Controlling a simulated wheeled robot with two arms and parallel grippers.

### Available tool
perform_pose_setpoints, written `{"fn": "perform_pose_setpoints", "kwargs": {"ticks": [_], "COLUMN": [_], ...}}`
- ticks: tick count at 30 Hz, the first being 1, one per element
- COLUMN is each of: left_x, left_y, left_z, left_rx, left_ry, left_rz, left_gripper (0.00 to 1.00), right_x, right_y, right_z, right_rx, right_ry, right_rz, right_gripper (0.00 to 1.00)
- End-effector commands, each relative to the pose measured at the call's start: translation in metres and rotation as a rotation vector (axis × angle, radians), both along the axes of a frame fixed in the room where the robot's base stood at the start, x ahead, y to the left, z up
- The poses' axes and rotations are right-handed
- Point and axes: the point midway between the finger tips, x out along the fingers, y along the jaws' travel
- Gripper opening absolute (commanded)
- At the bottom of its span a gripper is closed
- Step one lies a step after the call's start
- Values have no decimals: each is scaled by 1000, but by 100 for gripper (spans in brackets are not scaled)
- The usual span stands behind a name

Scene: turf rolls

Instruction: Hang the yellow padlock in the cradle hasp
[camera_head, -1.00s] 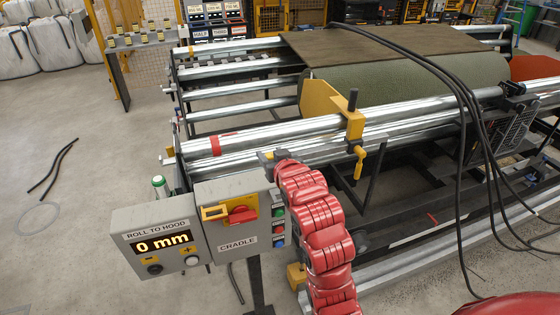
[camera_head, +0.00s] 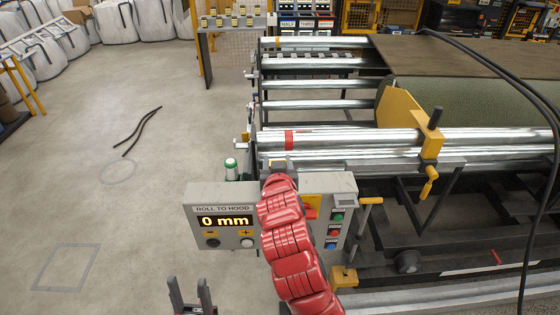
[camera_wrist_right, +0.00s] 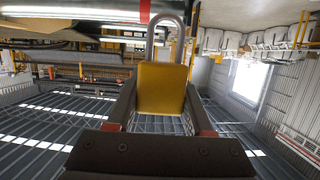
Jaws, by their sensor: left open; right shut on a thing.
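The yellow padlock (camera_wrist_right: 162,88) is in the right wrist view, its body between the two fingers and its grey shackle pointing up in the picture. My right gripper (camera_wrist_right: 161,108) is shut on it. My left gripper (camera_head: 189,288) is open and empty at the bottom edge.
The roll-to-hood box (camera_head: 222,240) reads 0 mm, left of the cradle box. A green-capped bottle (camera_head: 231,169) stands behind it. Steel rollers (camera_head: 350,140) and a yellow clamp (camera_head: 430,145) lie beyond. The floor at left is mostly clear, with a dark strip (camera_head: 138,130).

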Motion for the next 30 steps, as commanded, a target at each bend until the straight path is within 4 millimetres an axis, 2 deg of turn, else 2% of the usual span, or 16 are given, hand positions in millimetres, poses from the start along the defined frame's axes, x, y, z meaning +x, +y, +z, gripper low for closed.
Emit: {"fn": "perform_pose_setpoints", "kwargs": {"ticks": [7,21,30], "left_x": [0,0,0], "left_y": [0,0,0], "left_z": [-12,-49,-54], "left_rx": [0,0,0], "left_ry": [0,0,0], "left_rz": [0,0,0], "left_gripper": [50,50,50], "right_x": [0,0,0], "right_y": [0,0,0], "right_z": [-2,-51,-58], "right_rx": [1,-1,-1], "right_ry": [-5,1,0], "right_rz": [1,0,0], "right_gripper": [0,0,0]}}
